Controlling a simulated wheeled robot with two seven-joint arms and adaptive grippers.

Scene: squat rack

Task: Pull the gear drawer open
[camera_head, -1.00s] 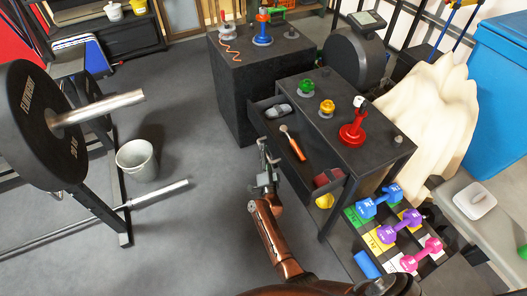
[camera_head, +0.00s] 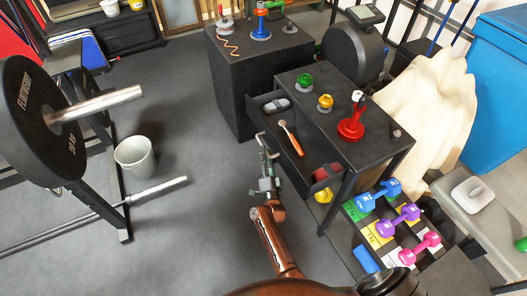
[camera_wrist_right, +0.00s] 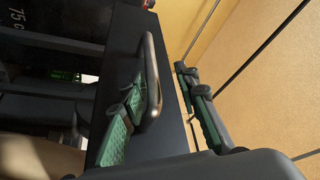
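The gear drawer (camera_head: 308,159) stands pulled out from the dark cabinet (camera_head: 310,122) in the head view. It holds a grey object (camera_head: 277,105), an orange-handled tool (camera_head: 291,138) and a red object (camera_head: 326,172). My right gripper (camera_head: 263,143) is just outside the drawer front. In the right wrist view, the drawer front (camera_wrist_right: 124,45) carries a dark bar handle (camera_wrist_right: 154,75). The green-padded fingers of the right gripper (camera_wrist_right: 162,110) are spread apart, with the handle between them, nearer the left finger. My left gripper is not in view.
A dumbbell rack with blue (camera_head: 378,195), purple (camera_head: 398,220) and pink (camera_head: 419,246) dumbbells stands at the cabinet's right. A white bucket (camera_head: 135,157) and a barbell plate (camera_head: 40,120) are at left. The floor (camera_head: 205,215) between is clear.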

